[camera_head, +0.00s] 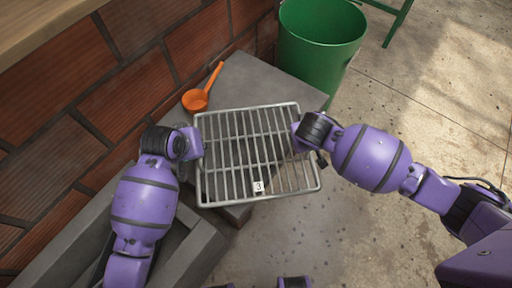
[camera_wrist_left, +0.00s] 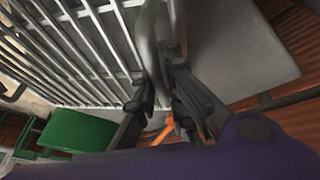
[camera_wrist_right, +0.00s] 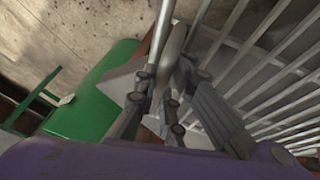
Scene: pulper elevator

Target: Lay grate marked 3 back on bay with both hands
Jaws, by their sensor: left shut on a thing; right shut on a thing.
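The metal grate (camera_head: 285,150) with the white tag marked 3 (camera_head: 258,187) is held up between my two grippers in the head view. My left gripper (camera_head: 198,144) is shut on its left side bar, and the left wrist view shows that bar (camera_wrist_left: 152,40) between the fingers (camera_wrist_left: 160,100). My right gripper (camera_head: 298,135) is shut on its right side bar, and the right wrist view shows that bar (camera_wrist_right: 163,50) between the fingers (camera_wrist_right: 158,105). A grey block (camera_head: 240,75) lies behind and beneath the grate. I cannot tell the gap between them.
An orange ladle (camera_head: 196,100) lies on the grey block near the brick wall (camera_head: 60,130). A green bin (camera_head: 320,45) stands behind. A grey open trough (camera_head: 180,250) is at the lower left. The concrete floor (camera_head: 430,90) on the right is clear.

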